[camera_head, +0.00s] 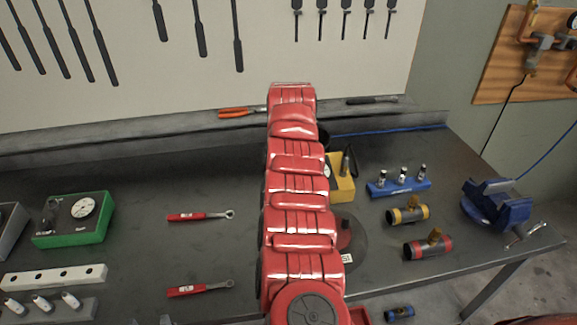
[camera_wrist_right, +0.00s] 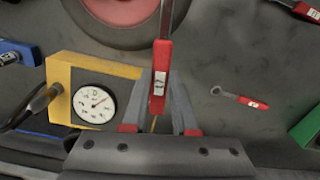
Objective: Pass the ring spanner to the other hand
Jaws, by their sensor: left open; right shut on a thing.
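In the right wrist view, my right gripper (camera_wrist_right: 160,80) is shut on a red-handled spanner (camera_wrist_right: 159,95) with a pale label. Its metal shaft runs off the top edge, so its far end is hidden. In the head view, my red arm covers that gripper and spanner. Only a small grey part of my left gripper (camera_head: 166,320) shows at the bottom edge of the head view, left of my red arm; it is open, apart from the held spanner. Two similar red spanners lie on the bench, one farther back (camera_head: 200,216) and one nearer (camera_head: 200,288).
A yellow gauge block (camera_head: 342,188) stands right of my arm, near a round dark disc. Blue holder (camera_head: 400,188), valves (camera_head: 428,246) and blue vise (camera_head: 497,205) stand farther right. A green gauge box (camera_head: 75,220) and white block (camera_head: 55,277) are left. Bench around the loose spanners is clear.

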